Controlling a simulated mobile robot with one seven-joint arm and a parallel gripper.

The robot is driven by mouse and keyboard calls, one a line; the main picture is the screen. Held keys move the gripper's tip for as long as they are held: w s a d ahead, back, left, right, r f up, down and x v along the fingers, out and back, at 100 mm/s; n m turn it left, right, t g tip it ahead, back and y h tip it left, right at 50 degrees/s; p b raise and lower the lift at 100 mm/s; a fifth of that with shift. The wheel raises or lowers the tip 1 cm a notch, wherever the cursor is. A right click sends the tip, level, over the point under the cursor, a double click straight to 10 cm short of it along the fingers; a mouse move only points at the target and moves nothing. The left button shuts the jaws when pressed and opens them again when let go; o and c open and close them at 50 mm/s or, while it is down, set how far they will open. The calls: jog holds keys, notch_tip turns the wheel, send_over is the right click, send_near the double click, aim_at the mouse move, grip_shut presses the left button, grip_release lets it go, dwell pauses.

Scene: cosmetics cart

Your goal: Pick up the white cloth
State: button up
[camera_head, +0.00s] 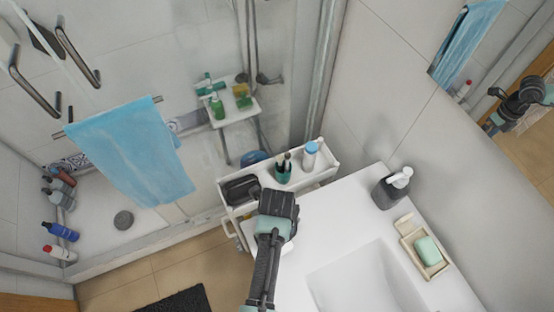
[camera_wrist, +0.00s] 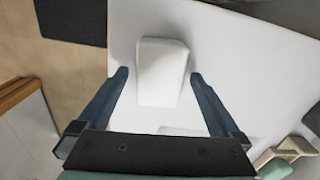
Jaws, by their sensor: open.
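The white cloth (camera_wrist: 162,68) shows in the wrist view as a folded, block-like white shape on a white countertop (camera_wrist: 235,75). My gripper (camera_wrist: 159,76) is open, with one dark finger on each side of the cloth in the picture. There are gaps on both sides, and I see no contact. How far the fingertips are above the counter is hard to tell. In the head view my gripper (camera_head: 278,204) is over the counter's left edge, seen from above, and its fingers are hidden.
A white cart (camera_head: 318,172) with bottles and a dark bag stands just beyond my gripper. A sink basin (camera_head: 360,280), a dark soap dispenser (camera_head: 391,190) and a soap dish (camera_head: 431,268) are to the right. A blue towel (camera_head: 135,150) hangs at the left.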

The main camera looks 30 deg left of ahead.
jog(key=shift+f, duration=0.5)
jog(key=c, duration=1.4)
jog(key=shift+o, duration=0.2)
jog(key=shift+r, duration=0.2)
notch_tip(320, 180, up, 10)
jog(key=shift+f+b, duration=0.15)
jog(key=shift+b, duration=0.45)
